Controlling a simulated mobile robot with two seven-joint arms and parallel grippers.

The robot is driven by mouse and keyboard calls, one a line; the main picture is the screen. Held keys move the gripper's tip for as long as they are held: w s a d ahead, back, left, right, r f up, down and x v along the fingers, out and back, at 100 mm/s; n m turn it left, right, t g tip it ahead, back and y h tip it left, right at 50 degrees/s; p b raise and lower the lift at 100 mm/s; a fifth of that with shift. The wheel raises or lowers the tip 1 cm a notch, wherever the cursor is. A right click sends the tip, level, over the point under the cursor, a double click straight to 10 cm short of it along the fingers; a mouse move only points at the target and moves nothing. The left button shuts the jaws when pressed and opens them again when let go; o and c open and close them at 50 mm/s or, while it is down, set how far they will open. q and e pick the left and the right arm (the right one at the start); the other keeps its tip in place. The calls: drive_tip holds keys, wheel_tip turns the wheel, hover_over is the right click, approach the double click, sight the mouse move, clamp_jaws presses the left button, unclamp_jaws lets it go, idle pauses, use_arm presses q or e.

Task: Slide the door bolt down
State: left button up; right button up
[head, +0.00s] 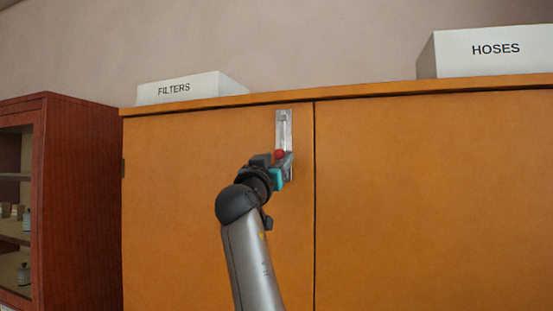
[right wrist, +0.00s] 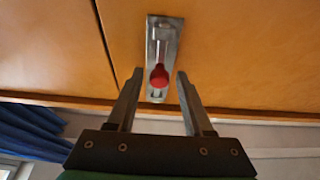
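The door bolt is a metal plate (head: 285,130) fixed upright on the left cabinet door, near its top edge, with a red knob (head: 279,154). In the head view the knob shows a little below the plate's middle. In the right wrist view the red knob (right wrist: 160,77) sits near the plate end closest to the cabinet edge. My right gripper (head: 284,163) is at the bolt. In the right wrist view its two fingers (right wrist: 158,77) are spread, one on each side of the knob, with gaps to it. My left gripper is not in view.
The orange cabinet's right door (head: 430,200) lies beyond a thin gap. White boxes marked FILTERS (head: 190,89) and HOSES (head: 490,50) stand on top. A dark red shelf unit (head: 85,200) stands at left. A blue curtain (right wrist: 35,130) shows in the wrist view.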

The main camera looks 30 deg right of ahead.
drive_tip(key=shift+o, duration=0.5)
drive_tip(key=shift+r, duration=0.1)
drive_tip(key=shift+s+a, duration=0.1)
drive_tip(key=b+v, duration=0.5)
drive_tip(key=v, duration=1)
drive_tip(key=shift+b, duration=0.3)
